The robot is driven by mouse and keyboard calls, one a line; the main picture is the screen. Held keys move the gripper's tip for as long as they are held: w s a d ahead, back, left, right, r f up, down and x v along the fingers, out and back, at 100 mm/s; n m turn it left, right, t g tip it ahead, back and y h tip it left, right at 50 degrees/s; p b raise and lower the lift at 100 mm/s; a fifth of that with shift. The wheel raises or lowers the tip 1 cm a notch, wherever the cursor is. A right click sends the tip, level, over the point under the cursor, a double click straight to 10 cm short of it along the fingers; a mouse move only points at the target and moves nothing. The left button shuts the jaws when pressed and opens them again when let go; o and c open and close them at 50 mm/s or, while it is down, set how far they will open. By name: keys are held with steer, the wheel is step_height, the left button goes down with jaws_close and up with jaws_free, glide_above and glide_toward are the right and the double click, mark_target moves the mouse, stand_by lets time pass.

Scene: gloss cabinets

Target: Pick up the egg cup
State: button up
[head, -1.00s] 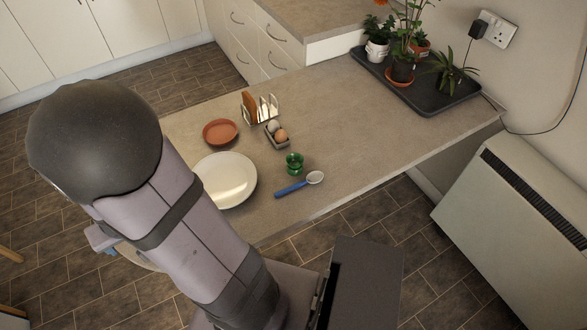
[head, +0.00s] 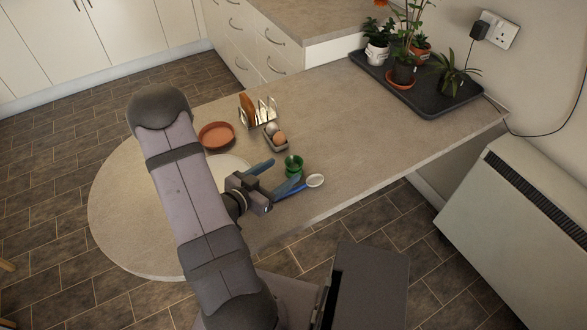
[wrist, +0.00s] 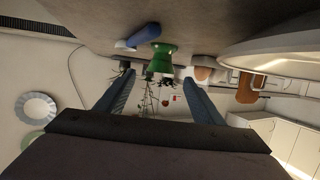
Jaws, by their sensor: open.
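The green egg cup (head: 294,165) stands upright on the worktop (head: 330,130), just beyond the blue-handled spoon (head: 315,181). My gripper (head: 281,174) is open and empty, low over the worktop, its two blue fingers pointing towards the egg cup from the left. In the head view the fingertips are close to the egg cup, but I cannot tell whether they touch it. In the wrist view, which looks upside down, the egg cup (wrist: 161,58) lies ahead, roughly in line with the gap between the fingers (wrist: 158,92). The spoon's handle (wrist: 143,36) shows beside it.
A white plate (head: 229,162) is partly hidden behind my arm. A terracotta dish (head: 216,135), a toast rack (head: 258,108) and a small egg tray (head: 274,139) stand farther back. A dark tray (head: 440,100) with potted plants is at the far right. The worktop right of the egg cup is clear.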

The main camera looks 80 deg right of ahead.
mark_target(298, 159)
steer(key=shift+p+x, duration=1.05)
steer(key=shift+x, duration=2.65)
steer(key=shift+w+r, duration=0.1)
steer(key=c, duration=1.4)
steer(key=shift+r, duration=0.15)
step_height(298, 159, up, 10)
